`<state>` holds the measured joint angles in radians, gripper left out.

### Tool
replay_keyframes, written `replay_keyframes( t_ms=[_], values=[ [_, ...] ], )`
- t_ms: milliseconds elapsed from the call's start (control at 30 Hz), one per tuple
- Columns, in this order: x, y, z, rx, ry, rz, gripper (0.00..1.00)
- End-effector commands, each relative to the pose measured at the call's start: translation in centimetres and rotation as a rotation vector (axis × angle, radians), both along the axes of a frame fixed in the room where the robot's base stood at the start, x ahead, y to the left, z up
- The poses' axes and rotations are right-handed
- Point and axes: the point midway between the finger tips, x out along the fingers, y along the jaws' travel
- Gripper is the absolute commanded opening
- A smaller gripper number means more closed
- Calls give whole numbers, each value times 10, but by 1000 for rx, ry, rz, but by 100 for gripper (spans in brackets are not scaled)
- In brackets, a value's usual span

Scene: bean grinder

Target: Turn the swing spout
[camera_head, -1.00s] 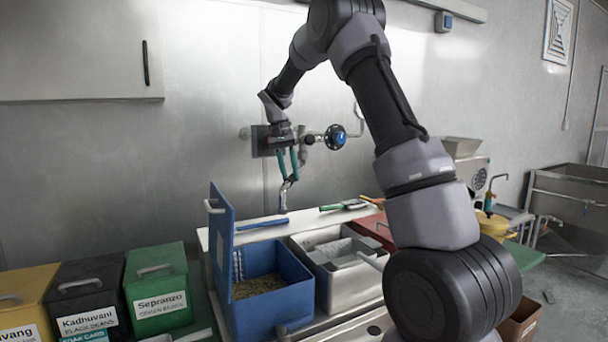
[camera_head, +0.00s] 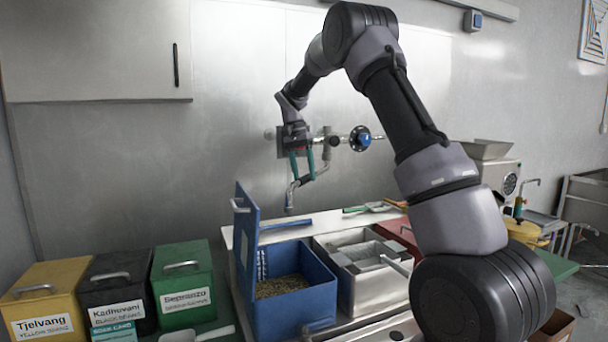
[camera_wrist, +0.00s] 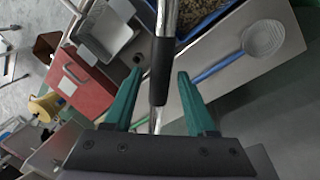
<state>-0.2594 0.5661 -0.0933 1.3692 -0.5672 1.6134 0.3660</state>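The swing spout (camera_head: 304,181) is a thin metal pipe that hangs from the wall fitting (camera_head: 327,145). Its outlet end points down, above the left side of the open blue bin (camera_head: 296,314). In the wrist view the spout (camera_wrist: 167,18) carries a black sleeve (camera_wrist: 162,70). My gripper (camera_head: 302,165) is at the spout below the wall fitting. In the wrist view its two teal fingers (camera_wrist: 159,75) stand apart on either side of the spout, with gaps to the sleeve, so it is open.
A blue valve wheel (camera_head: 361,139) sits on the pipe to the right. The blue bin's raised lid (camera_head: 245,242) stands left of the spout. Yellow, black and green bean boxes (camera_head: 183,284) are at the left. A blue-handled strainer (camera_wrist: 263,38) shows in the wrist view.

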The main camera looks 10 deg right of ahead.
Motion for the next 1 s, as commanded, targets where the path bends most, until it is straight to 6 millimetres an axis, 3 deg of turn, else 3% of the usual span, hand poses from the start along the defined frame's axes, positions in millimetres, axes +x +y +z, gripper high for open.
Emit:
replay_keyframes(
  t_ms=[367,467,800,1000],
  values=[
    [0,1,3,1,1,0,60],
    [2,3,14,1,-1,0,60],
    [10,13,79,1,-2,-1,60],
    [12,17,101,0,0,1,60]
  ],
)
